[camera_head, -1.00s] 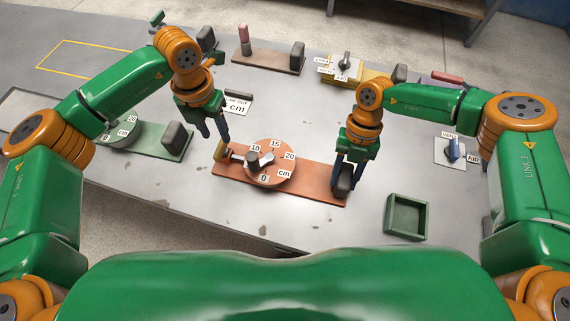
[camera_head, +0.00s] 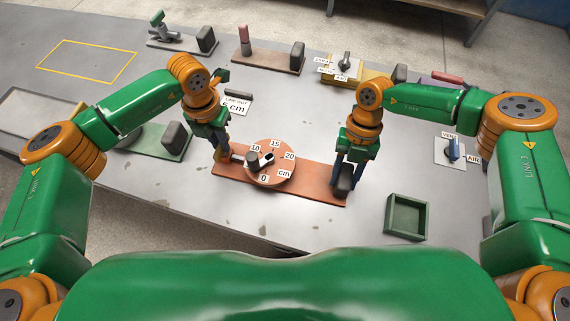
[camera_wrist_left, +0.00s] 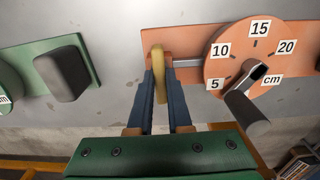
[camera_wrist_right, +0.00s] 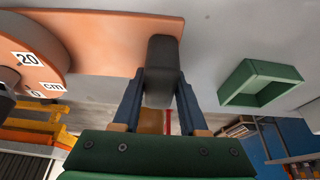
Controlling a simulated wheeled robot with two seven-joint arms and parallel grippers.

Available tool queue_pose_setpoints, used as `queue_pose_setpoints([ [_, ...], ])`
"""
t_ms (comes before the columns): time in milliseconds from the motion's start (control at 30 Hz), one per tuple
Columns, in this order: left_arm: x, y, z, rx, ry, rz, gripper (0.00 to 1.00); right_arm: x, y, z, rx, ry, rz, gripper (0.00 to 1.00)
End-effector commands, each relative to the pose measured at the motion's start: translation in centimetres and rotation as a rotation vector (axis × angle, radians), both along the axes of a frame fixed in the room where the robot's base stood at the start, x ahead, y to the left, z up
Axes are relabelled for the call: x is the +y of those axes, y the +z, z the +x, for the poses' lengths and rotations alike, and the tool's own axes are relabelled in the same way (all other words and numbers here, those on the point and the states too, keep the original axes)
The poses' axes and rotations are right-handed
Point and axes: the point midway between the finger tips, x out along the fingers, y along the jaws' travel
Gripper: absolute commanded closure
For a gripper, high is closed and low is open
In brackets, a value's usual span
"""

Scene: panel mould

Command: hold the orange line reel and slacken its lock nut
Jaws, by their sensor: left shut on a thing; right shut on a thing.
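The orange line reel, with a numbered round dial (camera_head: 285,176) on a flat orange base (camera_head: 310,184), lies at the table's front middle. The dial also shows in the left wrist view (camera_wrist_left: 236,78). A brass-yellow lock nut (camera_wrist_left: 158,70) sits at the base's left end, beside a metal rod running to the dial. My left gripper (camera_head: 222,150) is shut on this nut, which stands between its fingers. My right gripper (camera_head: 345,184) is shut on the dark grip block (camera_wrist_right: 161,72) at the base's right end. A dark crank knob (camera_wrist_left: 247,112) hangs at the dial's front left.
A green reel base with a dark block (camera_head: 174,141) lies to the left. A green open tray (camera_head: 406,216) stands at the right front. A "LINE OUT" card (camera_head: 236,103) is behind the reel. Further fixtures line the back, with a vent switch (camera_head: 453,149) at right.

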Motion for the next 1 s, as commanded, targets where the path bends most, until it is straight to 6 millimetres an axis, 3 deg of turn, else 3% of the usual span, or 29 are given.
queue_pose_setpoints([
  [367, -0.01, 0.00, -0.03, 0.001, 0.173, -0.001, 1.00, -0.01, 0.01, 0.01, 0.000, -0.001, 0.000, 1.00],
  [1000, 0.01, 0.02, -0.01, 0.000, 0.776, 0.000, 1.00, -0.02, 0.00, 0.00, 0.000, -0.001, 0.000, 1.00],
])
